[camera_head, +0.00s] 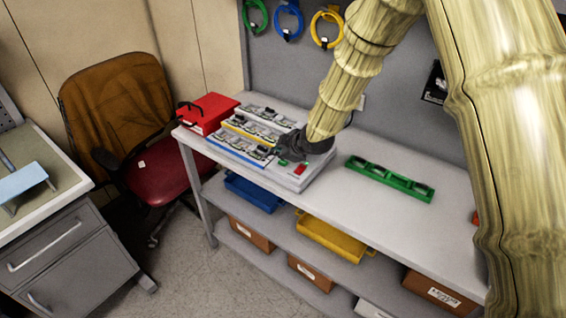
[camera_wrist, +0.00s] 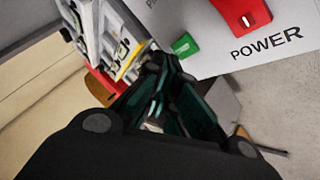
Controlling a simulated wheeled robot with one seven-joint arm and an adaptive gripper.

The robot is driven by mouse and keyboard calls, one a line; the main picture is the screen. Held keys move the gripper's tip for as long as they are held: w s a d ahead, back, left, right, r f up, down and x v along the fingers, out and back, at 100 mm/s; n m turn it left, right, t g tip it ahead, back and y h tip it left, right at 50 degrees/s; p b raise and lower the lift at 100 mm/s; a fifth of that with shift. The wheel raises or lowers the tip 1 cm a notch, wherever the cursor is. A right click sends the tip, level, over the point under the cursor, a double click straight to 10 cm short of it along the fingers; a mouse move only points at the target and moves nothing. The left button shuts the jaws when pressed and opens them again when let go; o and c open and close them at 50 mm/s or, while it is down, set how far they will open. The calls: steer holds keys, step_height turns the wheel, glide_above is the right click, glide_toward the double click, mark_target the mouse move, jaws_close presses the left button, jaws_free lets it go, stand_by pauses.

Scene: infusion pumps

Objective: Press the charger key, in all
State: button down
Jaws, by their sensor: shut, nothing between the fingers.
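The charger (camera_head: 318,172) is a grey-white unit on the bench, with rows of slots on its left. A small green key (camera_head: 283,162) and a red switch (camera_head: 299,169) sit on its front right part. In the wrist view the green key (camera_wrist: 184,45) lies left of the red switch (camera_wrist: 240,15), which has "POWER" printed below it. My gripper (camera_head: 281,154) is shut and empty, right over the charger beside the green key. In the wrist view its fingertips (camera_wrist: 158,64) are close to the green key; I cannot tell whether they touch it.
A red box (camera_head: 208,113) stands left of the charger on the bench (camera_head: 376,213). A green rack (camera_head: 389,179) lies to the right, with clear bench between. Blue (camera_head: 253,194) and yellow (camera_head: 332,240) bins sit on the shelf below. A chair (camera_head: 160,174) stands at left.

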mark_target(280, 164)
steer(key=shift+f, duration=0.15)
steer(key=shift+f+b, duration=0.3)
steer(key=shift+f, duration=0.4)
stand_by(1.1)
steer(key=shift+r, duration=0.15)
steer(key=shift+r+p, duration=0.3)
steer(key=shift+r, duration=0.4)
steer(key=shift+r, duration=0.1)
steer(key=shift+r+p, duration=1.65)
steer(key=shift+r, duration=0.75)
